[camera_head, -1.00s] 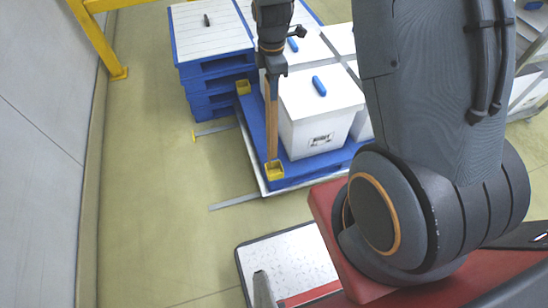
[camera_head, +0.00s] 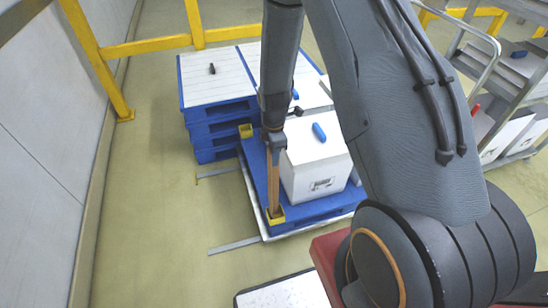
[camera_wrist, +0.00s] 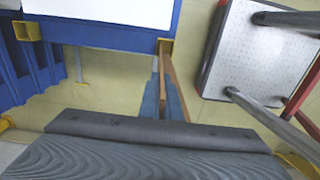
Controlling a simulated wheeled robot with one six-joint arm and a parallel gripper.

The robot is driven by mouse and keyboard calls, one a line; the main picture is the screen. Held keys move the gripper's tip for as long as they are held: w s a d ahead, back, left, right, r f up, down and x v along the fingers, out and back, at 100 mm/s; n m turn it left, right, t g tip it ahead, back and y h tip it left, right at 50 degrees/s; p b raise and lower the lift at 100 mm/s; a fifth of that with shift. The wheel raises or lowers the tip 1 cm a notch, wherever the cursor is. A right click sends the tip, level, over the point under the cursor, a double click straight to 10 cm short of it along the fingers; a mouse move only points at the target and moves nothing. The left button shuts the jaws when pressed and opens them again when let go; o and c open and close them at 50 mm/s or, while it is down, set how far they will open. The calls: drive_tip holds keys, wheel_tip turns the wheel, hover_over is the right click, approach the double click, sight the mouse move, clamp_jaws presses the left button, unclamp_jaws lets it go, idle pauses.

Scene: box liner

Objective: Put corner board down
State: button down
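The corner board (camera_head: 273,185) is a tall, narrow brown strip standing nearly upright. Its lower end is at the yellow corner bracket (camera_head: 275,217) on the front left corner of the blue pallet (camera_head: 320,208). Whether it touches the bottom of the bracket is hidden. My gripper (camera_head: 274,143) is at the upper part of the board, beside the white box (camera_head: 315,168). In the wrist view, the gripper's blue-grey fingers (camera_wrist: 163,105) lie along the board (camera_wrist: 174,85) and appear shut on it. The bracket (camera_wrist: 166,46) shows at the board's far end.
A second yellow bracket (camera_head: 246,131) is at the pallet's back left corner. A stack of blue pallets (camera_head: 215,138) stands behind. Yellow rails (camera_head: 150,46) stand at the back. A shelf cart (camera_head: 515,75) is at right. The floor at left is clear.

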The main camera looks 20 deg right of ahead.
drive_tip(key=shift+f, duration=0.2)
drive_tip(key=c, duration=2)
unclamp_jaws()
wheel_tip(320, 180, up, 12)
drive_tip(key=shift+f+b, duration=0.2)
drive_tip(key=shift+b, duration=0.5)
drive_tip(key=s+r+m, duration=0.6)
drive_tip(key=s+m, duration=0.3)
drive_tip(key=s+r+m, duration=0.7)
drive_tip(key=s+m, duration=0.2)
drive_tip(key=s, duration=0.1)
drive_tip(key=shift+s, duration=0.15)
